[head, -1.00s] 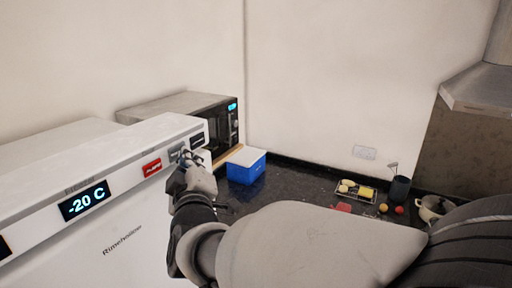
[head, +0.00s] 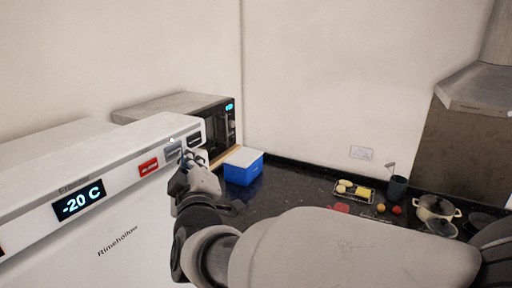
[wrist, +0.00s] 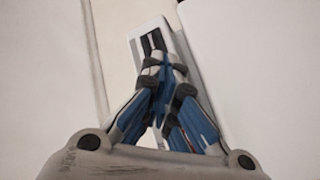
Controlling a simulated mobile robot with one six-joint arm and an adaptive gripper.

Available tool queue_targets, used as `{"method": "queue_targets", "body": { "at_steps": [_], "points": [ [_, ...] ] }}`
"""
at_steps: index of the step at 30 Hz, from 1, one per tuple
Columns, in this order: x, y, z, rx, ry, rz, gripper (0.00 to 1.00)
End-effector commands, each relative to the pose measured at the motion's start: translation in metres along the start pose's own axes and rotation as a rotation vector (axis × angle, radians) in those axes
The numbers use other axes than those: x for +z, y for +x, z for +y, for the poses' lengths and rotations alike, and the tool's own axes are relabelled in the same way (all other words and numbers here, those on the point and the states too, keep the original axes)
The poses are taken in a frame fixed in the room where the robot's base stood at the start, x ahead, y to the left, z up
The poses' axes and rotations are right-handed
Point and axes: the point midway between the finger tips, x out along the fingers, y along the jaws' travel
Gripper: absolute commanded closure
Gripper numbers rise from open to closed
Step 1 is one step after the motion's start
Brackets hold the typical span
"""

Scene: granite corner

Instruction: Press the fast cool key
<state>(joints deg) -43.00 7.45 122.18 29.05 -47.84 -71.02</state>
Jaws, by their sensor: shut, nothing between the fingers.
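The white freezer (head: 140,235) has a control panel along its upper front, with a display (head: 79,203) reading -20 C. To its right are a red key (head: 148,167), a grey-blue key (head: 173,151) and a dark key (head: 195,140). Their labels are too small to read, so I cannot tell which is fast cool. A small bright spot (head: 171,140) shows above the grey-blue key. My gripper (head: 190,156) is shut and empty, just right of and below the grey-blue key, seemingly apart from it. In the wrist view my fingertips (wrist: 166,66) cover part of the panel.
A microwave (head: 220,125) stands behind the freezer's right end. A blue box with a white lid (head: 243,168) sits on the dark counter (head: 290,186). A rack with food (head: 354,189), a dark cup (head: 397,187) and a pot (head: 437,209) are farther right.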

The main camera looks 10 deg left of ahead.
Motion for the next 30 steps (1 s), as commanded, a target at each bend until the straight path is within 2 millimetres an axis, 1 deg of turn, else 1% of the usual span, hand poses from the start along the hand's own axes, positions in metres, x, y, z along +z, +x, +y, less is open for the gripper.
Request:
{"method": "queue_targets", "body": {
  "at_steps": [3,15,26,28,29,30],
  "points": [
    [0.008,-0.009,0.006,0.003,0.001,0.000,1.00],
    [0.026,-0.035,0.025,0.002,0.000,0.000,1.00],
    [0.028,-0.038,0.027,0.000,0.001,-0.001,1.00],
    [0.032,-0.039,0.026,-0.005,0.008,-0.005,1.00],
    [0.036,-0.041,0.025,-0.012,0.016,-0.011,1.00],
    [0.045,-0.043,0.022,-0.026,0.032,-0.022,1.00]
  ]
}}
